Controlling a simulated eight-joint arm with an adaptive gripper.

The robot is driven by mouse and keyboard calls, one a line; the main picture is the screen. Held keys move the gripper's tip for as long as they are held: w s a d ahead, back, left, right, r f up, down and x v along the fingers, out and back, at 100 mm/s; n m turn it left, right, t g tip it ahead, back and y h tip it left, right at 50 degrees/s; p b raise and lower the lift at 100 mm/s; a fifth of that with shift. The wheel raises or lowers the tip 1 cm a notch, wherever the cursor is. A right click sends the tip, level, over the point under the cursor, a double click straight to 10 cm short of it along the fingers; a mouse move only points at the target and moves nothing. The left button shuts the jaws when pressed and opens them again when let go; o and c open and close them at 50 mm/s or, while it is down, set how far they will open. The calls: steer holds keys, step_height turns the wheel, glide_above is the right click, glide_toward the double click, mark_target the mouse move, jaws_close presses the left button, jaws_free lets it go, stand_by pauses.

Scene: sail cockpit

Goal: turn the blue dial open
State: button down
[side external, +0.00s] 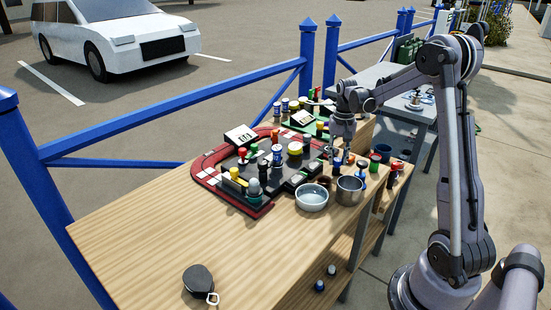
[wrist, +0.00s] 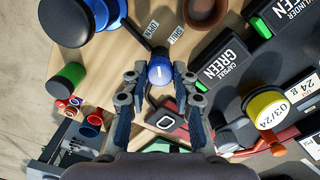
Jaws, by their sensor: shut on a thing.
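The blue dial (wrist: 160,70) shows in the wrist view with a white mark on its round top. My gripper (wrist: 160,82) has a finger on each side of it and is shut on it. A dark bar (wrist: 139,37) runs from beside the dial up and to the left. Two small labels lie beyond the dial, one to the left (wrist: 152,27) and one to the right (wrist: 177,34); the right one seems to read SHUT. In the side external view my gripper (side external: 338,150) points down at the right end of the board, and I cannot make out the dial there.
Black blocks marked GREEN (wrist: 222,65) and a yellow-topped knob (wrist: 268,106) stand close on the right. A metal pot (side external: 350,190) and a pale bowl (side external: 311,197) stand near.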

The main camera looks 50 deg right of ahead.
mark_target(338, 159)
steer(key=n, duration=0.5)
stand_by(0.5)
steer(key=c, duration=1.1)
jaws_free()
steer(key=shift+o, duration=0.2)
step_height(338, 159, up, 12)
